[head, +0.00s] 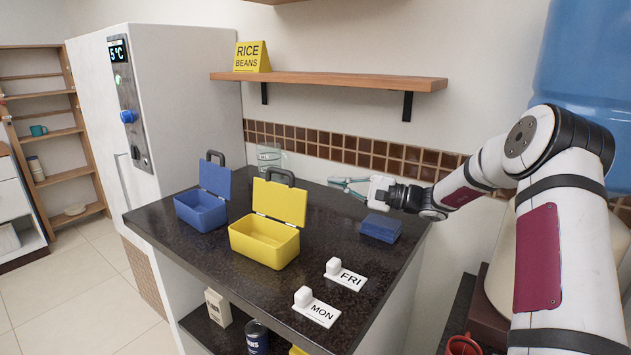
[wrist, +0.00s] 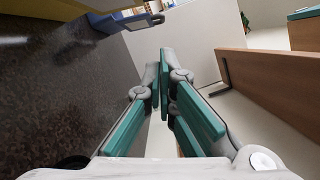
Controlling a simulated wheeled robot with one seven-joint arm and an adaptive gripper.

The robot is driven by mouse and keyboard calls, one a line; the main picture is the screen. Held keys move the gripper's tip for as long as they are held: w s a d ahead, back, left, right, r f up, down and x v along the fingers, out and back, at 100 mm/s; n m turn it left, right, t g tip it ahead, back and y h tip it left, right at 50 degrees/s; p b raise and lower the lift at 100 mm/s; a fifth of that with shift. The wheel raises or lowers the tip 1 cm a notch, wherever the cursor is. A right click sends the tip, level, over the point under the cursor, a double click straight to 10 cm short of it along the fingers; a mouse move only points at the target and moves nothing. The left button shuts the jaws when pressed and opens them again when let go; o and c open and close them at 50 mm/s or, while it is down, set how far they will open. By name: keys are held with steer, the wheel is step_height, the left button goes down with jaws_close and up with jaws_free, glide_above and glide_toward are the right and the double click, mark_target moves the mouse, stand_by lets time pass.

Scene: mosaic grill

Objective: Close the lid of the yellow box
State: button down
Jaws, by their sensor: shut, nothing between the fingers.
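The yellow box (head: 264,243) stands on the dark counter in the head view. Its lid (head: 280,203) is open and upright at the back, with a dark handle (head: 281,176) on top. My gripper (head: 341,184) is above the counter to the right of the yellow lid, apart from it, fingers pointing left. In the wrist view the teal fingers (wrist: 166,85) are together with nothing between them. A yellow surface shows at the top left of the wrist view (wrist: 40,8), probably part of the yellow box.
A blue box (head: 201,212) with its lid up stands left of the yellow one. A blue block (head: 380,228) lies below my gripper. A glass container (head: 269,157) stands by the wall. FRI (head: 345,275) and MON (head: 317,308) signs lie in front. A wooden shelf (head: 330,82) hangs above.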

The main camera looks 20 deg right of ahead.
mark_target(279, 194)
steer(key=w+a+r, duration=0.2)
steer(key=w+a, duration=0.1)
steer(key=a, duration=0.7)
steer(key=shift+r, duration=0.15)
steer(key=shift+a, duration=0.15)
